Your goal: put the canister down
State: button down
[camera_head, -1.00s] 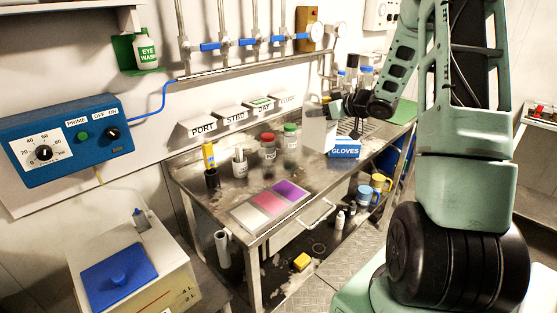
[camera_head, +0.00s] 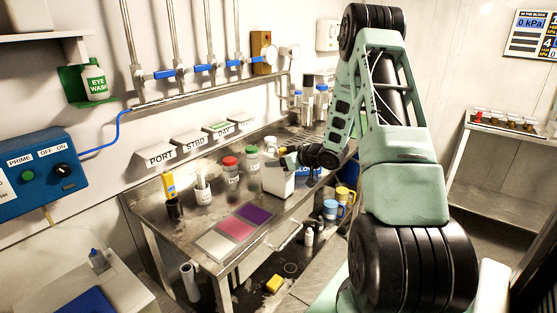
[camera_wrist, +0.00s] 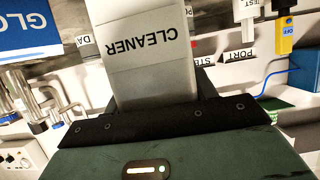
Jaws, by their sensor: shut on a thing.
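The canister (camera_head: 277,181) is a white block-shaped container over the metal bench, in front of the green-lidded jar and left of the gloves box. In the wrist view the canister (camera_wrist: 145,55) fills the top middle and bears the word CLEANER, upside down. My gripper (camera_head: 290,161) is shut on its upper part. In the wrist view my gripper's dark fingers (camera_wrist: 155,98) lie on either side of it. The canister looks about upright. Its base is near the bench top, but I cannot tell whether it touches.
The metal bench (camera_head: 203,223) carries a red-lidded jar (camera_head: 231,180), a green-lidded jar (camera_head: 252,170), white, pink and purple mats (camera_head: 236,228), and a blue gloves box (camera_head: 314,173), partly hidden. Bare bench lies between canister and mats. Mugs (camera_head: 332,209) stand below.

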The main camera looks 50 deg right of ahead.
jog(key=shift+c, duration=2.4)
grip_release()
jog(key=b+v, duration=0.1)
jog(key=v, duration=1.1)
jog(key=shift+b, duration=0.3)
jog(key=shift+s, duration=0.1)
